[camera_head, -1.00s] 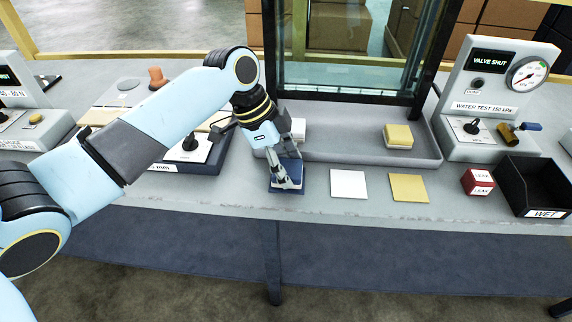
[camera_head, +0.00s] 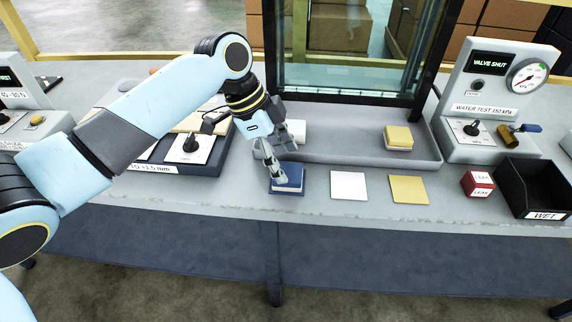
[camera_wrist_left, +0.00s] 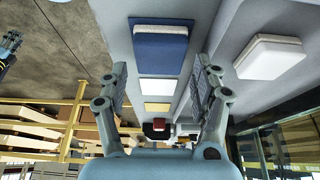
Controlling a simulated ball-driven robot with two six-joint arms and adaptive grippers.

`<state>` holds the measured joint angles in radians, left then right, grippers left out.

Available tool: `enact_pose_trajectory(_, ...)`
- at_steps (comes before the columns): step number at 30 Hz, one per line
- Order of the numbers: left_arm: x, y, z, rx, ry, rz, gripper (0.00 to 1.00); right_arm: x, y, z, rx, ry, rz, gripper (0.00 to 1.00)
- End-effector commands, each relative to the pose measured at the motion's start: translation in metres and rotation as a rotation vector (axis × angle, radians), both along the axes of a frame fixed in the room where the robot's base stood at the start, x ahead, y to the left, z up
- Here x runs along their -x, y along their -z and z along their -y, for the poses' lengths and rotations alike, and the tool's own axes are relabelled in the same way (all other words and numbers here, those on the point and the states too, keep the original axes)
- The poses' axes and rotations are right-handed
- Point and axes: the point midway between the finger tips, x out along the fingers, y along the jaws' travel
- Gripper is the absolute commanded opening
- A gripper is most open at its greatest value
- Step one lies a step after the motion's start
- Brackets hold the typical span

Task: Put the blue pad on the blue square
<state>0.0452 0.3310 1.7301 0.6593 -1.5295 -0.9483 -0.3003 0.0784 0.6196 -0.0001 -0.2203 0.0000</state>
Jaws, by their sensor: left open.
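The blue pad (camera_head: 289,173) lies at the table's front, on the blue square (camera_head: 287,192), of which only a thin margin shows. In the left wrist view the pad (camera_wrist_left: 160,50) shows a blue top and a pale side. My left gripper (camera_head: 274,180) is open beside the pad's left edge in the head view, its fingers apart with nothing between them. In the left wrist view its two fingers (camera_wrist_left: 162,92) are spread wide. A dark and light-blue part at that view's left edge looks like my right gripper (camera_wrist_left: 10,46), too small to read.
A white square (camera_head: 348,185) and a yellow square (camera_head: 408,189) lie bare to the right. Behind them a grey tray (camera_head: 345,147) holds a white pad (camera_head: 294,130) and a yellow pad (camera_head: 398,137). A red block (camera_head: 477,183) and a black bin (camera_head: 533,188) stand further right.

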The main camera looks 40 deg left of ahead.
Motion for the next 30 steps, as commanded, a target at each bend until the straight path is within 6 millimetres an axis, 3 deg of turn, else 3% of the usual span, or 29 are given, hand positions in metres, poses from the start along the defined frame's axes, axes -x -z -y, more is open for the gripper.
enact_pose_trajectory(6, 0.010, -0.048, -0.019, -0.006, 0.001, 0.002, 0.65, 0.000, -0.004, 0.000, 0.000, 0.000, 0.001, 0.40)
enact_pose_trajectory(12, 0.016, -0.076, -0.028, -0.002, 0.001, 0.000, 0.65, -0.001, -0.006, 0.000, 0.000, 0.000, 0.001, 0.40)
enact_pose_trajectory(30, 0.018, -0.084, -0.030, 0.001, -0.001, -0.001, 0.65, -0.001, -0.006, 0.000, 0.001, 0.000, 0.002, 0.40)
